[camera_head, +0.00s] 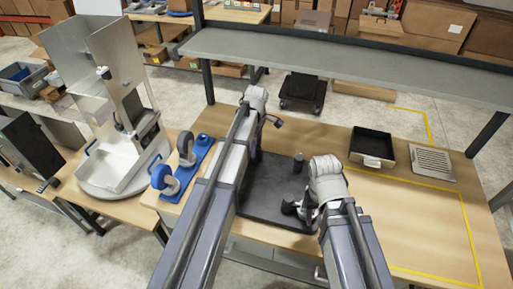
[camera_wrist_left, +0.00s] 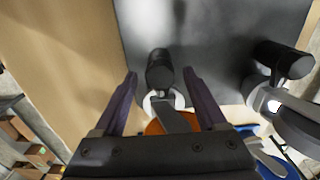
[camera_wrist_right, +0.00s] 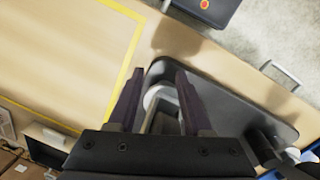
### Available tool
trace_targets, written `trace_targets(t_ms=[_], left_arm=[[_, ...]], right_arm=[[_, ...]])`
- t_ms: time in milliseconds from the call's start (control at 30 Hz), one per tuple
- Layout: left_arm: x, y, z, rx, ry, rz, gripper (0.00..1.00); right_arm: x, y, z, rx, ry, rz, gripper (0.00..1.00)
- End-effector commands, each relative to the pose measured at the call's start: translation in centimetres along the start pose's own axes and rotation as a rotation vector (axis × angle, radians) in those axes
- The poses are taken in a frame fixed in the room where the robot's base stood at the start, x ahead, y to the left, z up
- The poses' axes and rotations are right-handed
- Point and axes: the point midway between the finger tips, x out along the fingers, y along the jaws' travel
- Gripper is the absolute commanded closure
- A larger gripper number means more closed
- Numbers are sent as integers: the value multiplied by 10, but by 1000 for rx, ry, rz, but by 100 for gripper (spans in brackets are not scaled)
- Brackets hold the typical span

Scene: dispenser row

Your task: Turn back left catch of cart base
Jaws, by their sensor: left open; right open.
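The cart base is a dark plate (camera_head: 262,208) lying on the wooden table, partly hidden by my arms. My right gripper (camera_head: 311,214) is open at the right edge, around a pale grey piece (camera_wrist_right: 158,101).
A blue plate with casters (camera_head: 183,170) lies left of the cart base. A black tray (camera_head: 371,145) and a slotted metal plate (camera_head: 433,162) lie at the right. A grey shelf (camera_head: 340,60) spans above the table's back. The right front table is clear.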

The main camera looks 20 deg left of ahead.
Motion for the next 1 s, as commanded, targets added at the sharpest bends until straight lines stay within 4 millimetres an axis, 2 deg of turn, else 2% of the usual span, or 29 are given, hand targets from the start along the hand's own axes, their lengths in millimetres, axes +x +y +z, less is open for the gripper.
trace_targets(t_ms=[100,733,1000], left_arm=[[-1,0,0,0,0,0,27],[-1,0,0,0,0,0,98],[-1,0,0,6,0,0,100]], right_arm=[[-1,0,0,0,0,0,50],[-1,0,0,0,0,0,50],[-1,0,0,0,0,0,50]])
